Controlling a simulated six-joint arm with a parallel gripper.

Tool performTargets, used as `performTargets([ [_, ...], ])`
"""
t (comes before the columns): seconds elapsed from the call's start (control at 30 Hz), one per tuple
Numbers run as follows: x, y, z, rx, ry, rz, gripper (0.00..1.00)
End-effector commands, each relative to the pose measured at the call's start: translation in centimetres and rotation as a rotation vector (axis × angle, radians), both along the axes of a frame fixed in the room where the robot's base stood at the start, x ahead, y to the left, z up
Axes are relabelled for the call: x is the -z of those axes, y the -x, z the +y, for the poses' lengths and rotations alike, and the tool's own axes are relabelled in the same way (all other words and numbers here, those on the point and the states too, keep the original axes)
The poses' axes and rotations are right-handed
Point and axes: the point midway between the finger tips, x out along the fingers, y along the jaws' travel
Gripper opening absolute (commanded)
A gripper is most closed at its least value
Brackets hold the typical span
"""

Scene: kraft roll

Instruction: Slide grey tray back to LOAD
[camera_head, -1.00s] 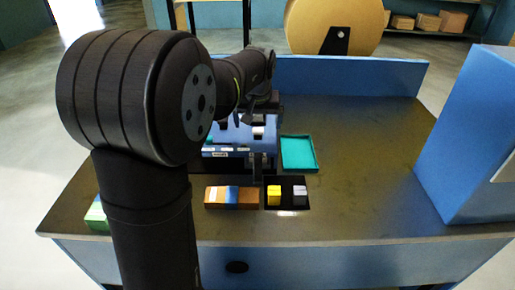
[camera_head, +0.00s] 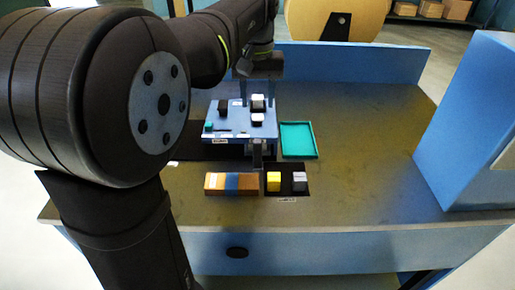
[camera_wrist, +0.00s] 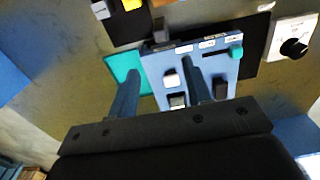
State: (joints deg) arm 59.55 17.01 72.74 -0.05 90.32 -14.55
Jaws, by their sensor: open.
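A blue-grey panel (camera_head: 232,133) stands mid-table with small white labels on its front edge. It carries a teal knob (camera_head: 209,126), a black block (camera_head: 223,107) and white-topped blocks (camera_head: 257,120). The panel (camera_wrist: 215,75) also shows in the wrist view. A dark grey piece (camera_head: 257,153) stands at its front right. I cannot tell which part is the grey tray, and I cannot read a LOAD mark. My gripper (camera_head: 258,98) is open and empty above the back of the panel. In the wrist view its two fingers (camera_wrist: 160,70) are spread apart over the panel.
A shallow teal tray (camera_head: 299,141) lies right of the panel. A blue box (camera_head: 470,130) stands at the right. The table between is clear.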

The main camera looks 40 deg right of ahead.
Motion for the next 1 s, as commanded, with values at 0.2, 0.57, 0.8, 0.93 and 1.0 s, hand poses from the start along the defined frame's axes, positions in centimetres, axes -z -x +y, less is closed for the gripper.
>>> performTargets([
  [0.2,3.7,0.0,0.0,0.0,-0.004,0.001,0.45],
  [0.57,11.6,0.0,0.0,0.0,-0.004,0.001,0.45],
  [0.8,15.6,-0.1,0.0,0.0,-0.001,0.0,0.45],
  [0.93,16.7,0.0,0.0,0.0,-0.001,0.0,0.45],
  [1.0,16.9,0.0,0.0,0.0,-0.001,-0.001,0.45],
])
